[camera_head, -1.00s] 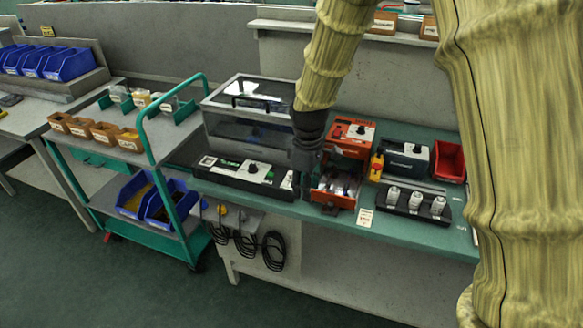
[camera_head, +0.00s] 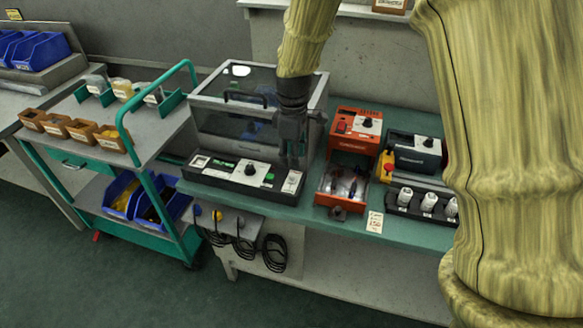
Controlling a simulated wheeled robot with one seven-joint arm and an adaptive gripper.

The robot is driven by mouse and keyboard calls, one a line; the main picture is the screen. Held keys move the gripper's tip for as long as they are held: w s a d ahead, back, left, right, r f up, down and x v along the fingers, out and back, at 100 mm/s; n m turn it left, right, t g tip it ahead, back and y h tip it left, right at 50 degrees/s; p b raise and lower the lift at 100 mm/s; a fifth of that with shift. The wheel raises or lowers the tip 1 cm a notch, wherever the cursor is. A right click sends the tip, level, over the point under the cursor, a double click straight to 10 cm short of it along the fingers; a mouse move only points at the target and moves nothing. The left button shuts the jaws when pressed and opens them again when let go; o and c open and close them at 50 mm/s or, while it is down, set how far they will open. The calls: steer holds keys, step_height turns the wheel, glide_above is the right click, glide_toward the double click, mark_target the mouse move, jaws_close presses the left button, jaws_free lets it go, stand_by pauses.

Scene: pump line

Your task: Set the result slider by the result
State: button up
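The black control panel (camera_head: 225,172) runs along the front of the clear-lidded test box. My dark grey gripper (camera_head: 293,164) points down just above and behind this plate. I cannot tell whether it touches anything. The fingers are small and dark here, so their opening is unclear. The display text is unreadable.
The clear-lidded box (camera_head: 228,125) stands close behind and left of my gripper. An orange machine (camera_head: 354,130) stands to the right, with a clear-covered orange tray (camera_head: 342,186) in front. Further right are a dark instrument (camera_head: 415,151) and a rack of white bottles. A green-framed cart is left.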

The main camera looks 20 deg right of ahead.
mark_target(292, 174)
steer(key=shift+f+p, duration=0.4)
steer(key=shift+f, duration=2.7)
jaws_close()
